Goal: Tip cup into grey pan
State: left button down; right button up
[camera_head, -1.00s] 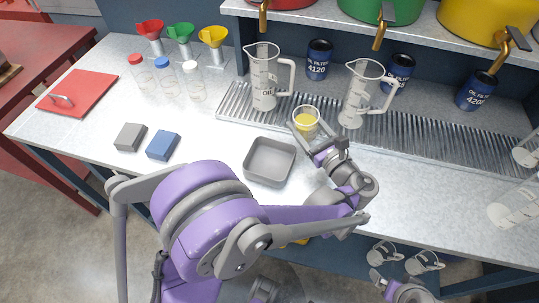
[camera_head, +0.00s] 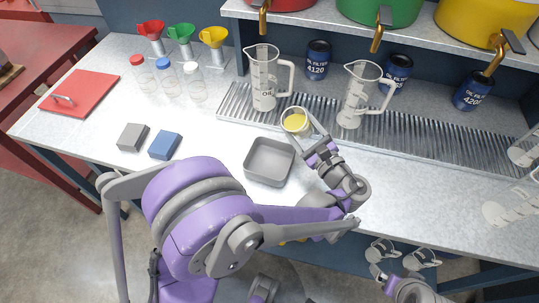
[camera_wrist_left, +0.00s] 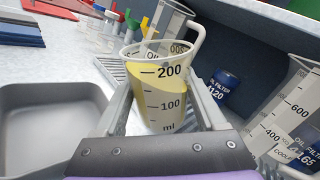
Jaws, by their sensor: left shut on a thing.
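The clear measuring cup (camera_head: 296,122) holds yellow liquid, and its graduations show in the wrist view (camera_wrist_left: 160,95). My left gripper (camera_head: 304,130) is shut on it, one finger on each side. The cup is held up beyond the pan's far right corner and looks slightly tilted. The grey pan (camera_head: 269,162) lies on the bench and looks empty; it also shows at left in the wrist view (camera_wrist_left: 45,130). The cup is not above the pan. My right gripper (camera_head: 380,277) is at the bottom right, low beyond the bench's front edge; its fingers are too small to read.
Two clear jugs (camera_head: 264,80) (camera_head: 357,95) stand on the ribbed metal strip (camera_head: 440,135) behind the cup, with blue oil filters (camera_head: 317,60) behind. Grey (camera_head: 132,137) and blue (camera_head: 165,145) blocks lie left of the pan. Bench around the pan is mostly clear.

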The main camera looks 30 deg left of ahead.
pick_arm(q)
jog(key=shift+s+a+n, duration=0.25)
jog(key=shift+s+n, duration=0.4)
jog(key=shift+n, duration=0.35)
jog(key=shift+s+a+n, duration=0.1)
jog(key=shift+n, duration=0.8)
dwell(0.3)
jog(key=shift+r+n+y+p, duration=0.15)
jog(key=shift+n+y+p, duration=0.3)
jog(key=shift+n, duration=0.45)
dwell(0.6)
jog(key=shift+f+n, duration=0.35)
jog(key=shift+n, duration=0.65)
dwell(0.5)
jog(key=shift+s+r+n+g+y+p, duration=0.15)
jog(key=shift+r+n+g+y+p, duration=0.25)
jog(key=shift+n, duration=0.5)
dwell(0.8)
jog(key=shift+s+a+f+n+b, duration=0.3)
jog(key=shift+s+n, duration=0.15)
jog(key=shift+n, duration=0.25)
dwell(0.4)
